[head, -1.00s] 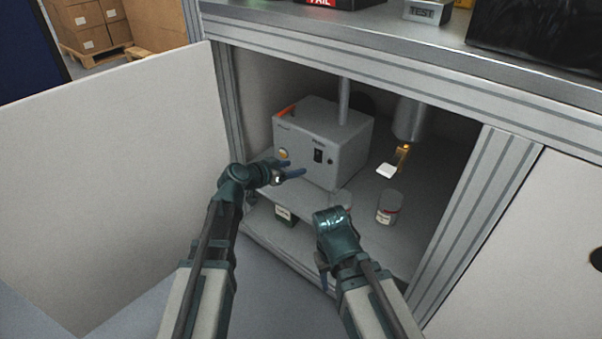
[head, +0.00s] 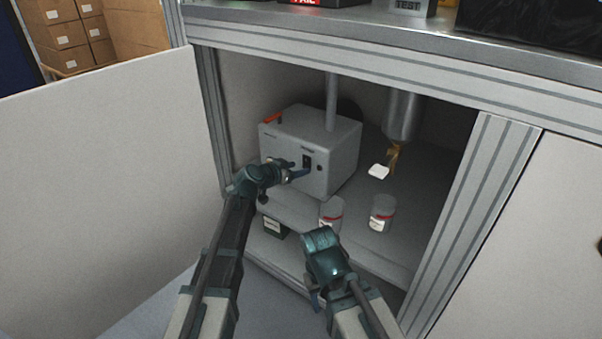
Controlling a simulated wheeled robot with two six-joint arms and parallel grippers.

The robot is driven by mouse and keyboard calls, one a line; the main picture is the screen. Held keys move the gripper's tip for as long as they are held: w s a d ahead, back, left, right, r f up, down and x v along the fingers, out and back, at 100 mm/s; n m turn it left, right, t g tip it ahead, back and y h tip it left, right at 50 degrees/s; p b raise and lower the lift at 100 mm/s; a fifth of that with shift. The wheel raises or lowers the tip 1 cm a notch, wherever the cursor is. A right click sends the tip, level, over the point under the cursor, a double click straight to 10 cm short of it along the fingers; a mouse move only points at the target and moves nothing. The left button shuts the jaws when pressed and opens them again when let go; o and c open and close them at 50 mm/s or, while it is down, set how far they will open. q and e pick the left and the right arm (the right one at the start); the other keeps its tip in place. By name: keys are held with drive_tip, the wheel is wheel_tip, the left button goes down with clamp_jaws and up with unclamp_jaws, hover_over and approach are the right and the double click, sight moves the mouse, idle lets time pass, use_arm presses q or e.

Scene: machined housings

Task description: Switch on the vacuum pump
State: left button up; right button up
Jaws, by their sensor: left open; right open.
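The vacuum pump (head: 335,150) is a grey box with an orange mark on top. It stands inside the open cabinet with a vertical pipe rising from it. A black switch (head: 307,161) shows on its front face. My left gripper (head: 300,170) is open at the front face, its fingers just below and beside the switch. I cannot tell whether a finger touches the pump. My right gripper (head: 314,297) points down, low in front of the cabinet. It holds nothing visible, and its fingers are partly hidden by its own wrist.
Two jars with red-banded labels stand on the cabinet floor, one at the middle (head: 331,213) and one at the right (head: 381,214). A dark green container (head: 274,227) sits below left. The open door (head: 100,180) bounds the left.

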sight(306, 163)
use_arm(q)
drive_tip(key=shift+b+x, duration=0.3)
drive_tip(key=shift+x, duration=1)
clamp_jaws()
